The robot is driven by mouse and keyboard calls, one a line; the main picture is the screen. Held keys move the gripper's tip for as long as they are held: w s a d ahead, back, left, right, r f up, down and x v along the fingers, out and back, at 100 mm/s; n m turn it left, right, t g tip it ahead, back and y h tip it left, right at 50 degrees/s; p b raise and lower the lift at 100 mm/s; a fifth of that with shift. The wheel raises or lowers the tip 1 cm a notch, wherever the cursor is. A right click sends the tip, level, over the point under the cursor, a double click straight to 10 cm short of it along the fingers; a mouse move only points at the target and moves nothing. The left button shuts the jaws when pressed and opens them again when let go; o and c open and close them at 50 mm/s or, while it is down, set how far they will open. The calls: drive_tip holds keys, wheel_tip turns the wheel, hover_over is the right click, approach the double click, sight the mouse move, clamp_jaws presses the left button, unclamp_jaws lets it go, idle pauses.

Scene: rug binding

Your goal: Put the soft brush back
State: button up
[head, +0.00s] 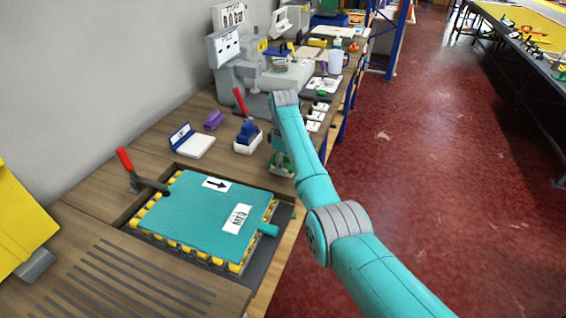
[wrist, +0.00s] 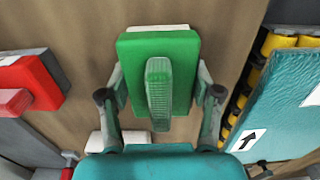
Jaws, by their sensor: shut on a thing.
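A green brush with a ridged, see-through green grip (wrist: 158,95) is between the fingers of my gripper (wrist: 160,100). The fingers are shut on it from both sides. White edges show at its top and lower left in the wrist view; I cannot tell whether the brush touches a holder there. In the head view my gripper (head: 281,160) is low over the bench, right of a blue brush (head: 247,130) in a white holder (head: 246,145). My arm hides part of the green brush there.
A teal plate (head: 200,212) on yellow rollers lies in front, with a red-handled clamp (head: 126,160) beside it. A red block (wrist: 35,80) is left of the brush in the wrist view.

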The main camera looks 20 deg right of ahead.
drive_tip(key=o, duration=1.5)
drive_tip(key=shift+o, duration=0.2)
wheel_tip(320, 180, up, 12)
drive_tip(key=shift+r, duration=0.1)
